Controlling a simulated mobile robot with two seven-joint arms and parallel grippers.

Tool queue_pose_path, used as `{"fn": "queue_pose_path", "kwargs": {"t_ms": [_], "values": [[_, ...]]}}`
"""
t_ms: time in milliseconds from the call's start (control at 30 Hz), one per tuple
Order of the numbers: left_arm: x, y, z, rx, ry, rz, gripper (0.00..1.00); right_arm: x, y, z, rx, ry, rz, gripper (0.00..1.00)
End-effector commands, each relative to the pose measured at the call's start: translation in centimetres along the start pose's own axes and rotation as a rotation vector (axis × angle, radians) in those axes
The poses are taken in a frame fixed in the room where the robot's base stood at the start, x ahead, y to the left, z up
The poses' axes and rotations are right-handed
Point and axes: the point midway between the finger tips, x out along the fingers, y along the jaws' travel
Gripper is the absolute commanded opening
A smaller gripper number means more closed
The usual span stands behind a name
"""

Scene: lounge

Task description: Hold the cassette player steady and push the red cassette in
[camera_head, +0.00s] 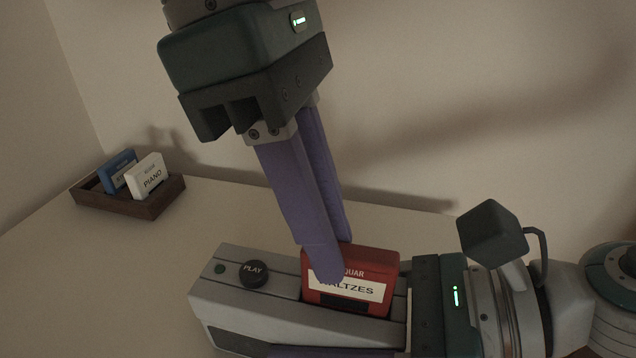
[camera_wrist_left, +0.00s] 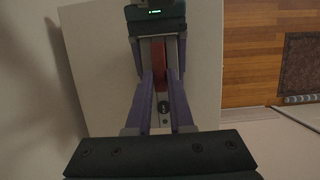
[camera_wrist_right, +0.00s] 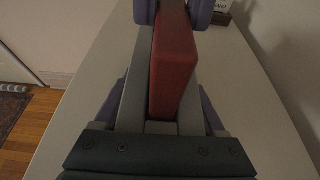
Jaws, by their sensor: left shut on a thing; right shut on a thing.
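The grey cassette player (camera_head: 240,292) lies on the table with its round black PLAY button (camera_head: 257,273) to the left. The red cassette (camera_head: 365,262), labelled WALTZES, stands in the player's slot with its upper part above the top face. My left gripper (camera_head: 334,258) reaches down from above and is shut on the cassette, one finger across its label and one behind. My right gripper (camera_wrist_right: 160,92) comes in from the right and is shut on the player's sides. In the right wrist view, the cassette (camera_wrist_right: 176,70) rises between the player's grey rails. The cassette's lower edge is hidden.
A brown wooden tray (camera_head: 122,203) at the back left of the table holds a blue cassette (camera_head: 117,170) and a white PIANO cassette (camera_head: 148,177). The pale table (camera_head: 110,285) is bare left of the player. A wall stands behind it.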

Motion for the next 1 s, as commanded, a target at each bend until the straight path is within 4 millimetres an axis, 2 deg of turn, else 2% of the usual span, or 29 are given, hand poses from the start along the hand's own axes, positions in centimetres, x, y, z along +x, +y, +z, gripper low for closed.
{"fn": "queue_pose_path", "kwargs": {"t_ms": [867,900,1000], "values": [[1.7,0.0,-0.5,-0.001,0.001,-0.001,0.0,0.0,0.0,0.0,0.0,0.0,0.0,0.0],[1.7,0.0,-0.5,0.0,0.001,0.0,0.23,0.0,0.0,0.0,0.0,0.0,0.0,0.0],[1.7,0.0,-0.5,0.0,0.0,0.0,0.35,0.0,0.0,0.0,0.0,0.0,0.0,0.0]]}}
